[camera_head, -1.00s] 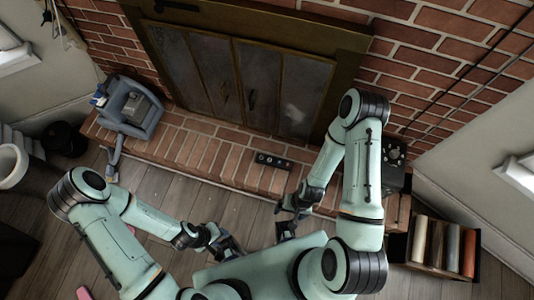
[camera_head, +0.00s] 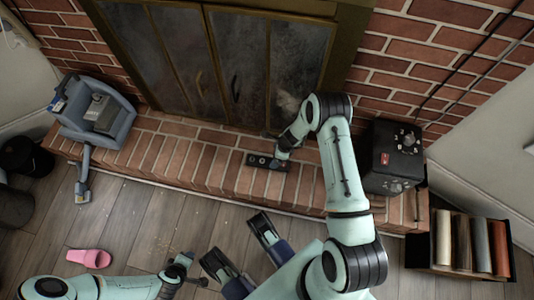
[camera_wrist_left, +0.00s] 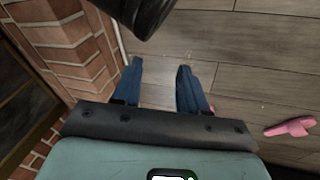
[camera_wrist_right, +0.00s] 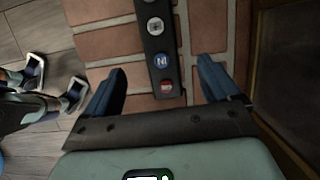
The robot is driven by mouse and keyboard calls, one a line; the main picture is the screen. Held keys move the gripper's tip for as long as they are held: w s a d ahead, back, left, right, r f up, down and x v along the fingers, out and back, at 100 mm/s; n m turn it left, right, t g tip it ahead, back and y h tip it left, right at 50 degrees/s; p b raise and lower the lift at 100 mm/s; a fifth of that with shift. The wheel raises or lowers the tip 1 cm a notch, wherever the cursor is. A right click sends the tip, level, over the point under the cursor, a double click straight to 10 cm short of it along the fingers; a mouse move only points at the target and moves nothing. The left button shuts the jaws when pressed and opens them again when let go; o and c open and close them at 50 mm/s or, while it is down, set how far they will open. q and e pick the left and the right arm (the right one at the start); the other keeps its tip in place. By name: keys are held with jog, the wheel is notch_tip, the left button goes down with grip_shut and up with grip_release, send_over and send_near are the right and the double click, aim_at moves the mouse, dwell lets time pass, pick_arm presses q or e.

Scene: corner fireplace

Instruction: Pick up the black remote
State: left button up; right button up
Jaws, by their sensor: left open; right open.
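The black remote (camera_head: 262,161) lies on the brick hearth in front of the fireplace doors. In the right wrist view the remote (camera_wrist_right: 157,45) runs lengthwise between my open fingers, with round buttons along its face. My right gripper (camera_head: 277,150) is over its right end in the head view; one finger shows on each side in the wrist view (camera_wrist_right: 161,72), with gaps to the remote. I cannot tell how far above the brick the tips are. My left gripper (camera_head: 243,247) is open and empty over the floor, its fingers also visible in its own view (camera_wrist_left: 158,75).
A black box (camera_head: 392,155) stands on the hearth right of my right arm. A blue-grey device (camera_head: 97,115) stands at the hearth's left end. A pink slipper (camera_head: 89,258) lies on the floor. A crate (camera_head: 420,250) of rolls is at the right.

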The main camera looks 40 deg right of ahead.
aim_at(268, 162)
jog(key=b+x, duration=0.2)
jog(key=x, duration=0.5)
jog(key=shift+w+a+f+b, duration=0.15)
jog(key=shift+a+f+b, duration=0.05)
jog(key=shift+f+b, duration=0.1)
jog(key=shift+w+a+f, duration=0.1)
jog(key=shift+w+f, duration=0.05)
jog(key=shift+f, duration=0.25)
pick_arm(q)
jog(key=s+a+f+g, duration=0.1)
jog(key=s+f+g, duration=0.1)
jog(key=s+f, duration=0.3)
jog(key=shift+s+f, duration=0.2)
jog(key=shift+s, duration=0.25)
pick_arm(e)
jog(key=c, duration=1.2)
jog(key=shift+r, duration=0.2)
jog(key=shift+c, duration=0.2)
